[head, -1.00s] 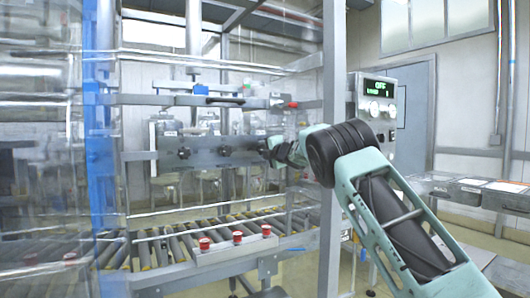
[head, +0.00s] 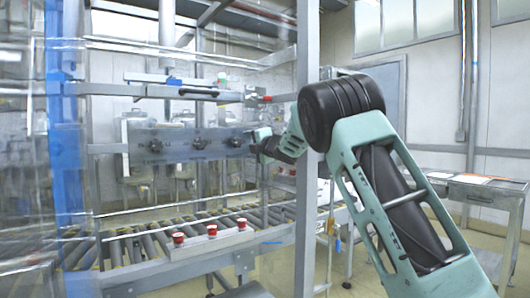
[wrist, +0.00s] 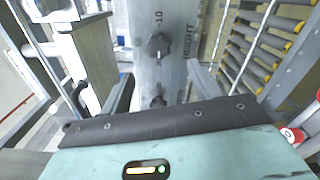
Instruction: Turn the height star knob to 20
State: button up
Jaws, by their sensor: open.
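A grey metal plate (head: 175,150) with three dark star knobs is mounted across the machine frame in the head view. In the wrist view the plate (wrist: 172,18) carries the print "HEIGHT" and "-10" beside one dark star knob (wrist: 158,46). A second star knob (wrist: 158,101) shows nearer, between my fingers in the picture. The height knob's exact setting cannot be read. My gripper (wrist: 160,72) is open and empty, its fingers on either side of the plate in the picture. In the head view my gripper (head: 262,143) is beside the plate's right-end knob (head: 236,142).
A roller conveyor (head: 150,243) runs below the plate, with red buttons (head: 212,230) along its front rail. A grey upright post (head: 307,120) stands close by my arm. A blue post (head: 62,150) stands at left. A table (head: 485,190) is at right.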

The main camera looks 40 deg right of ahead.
jog(key=s+b, duration=0.1)
jog(key=s, duration=0.8)
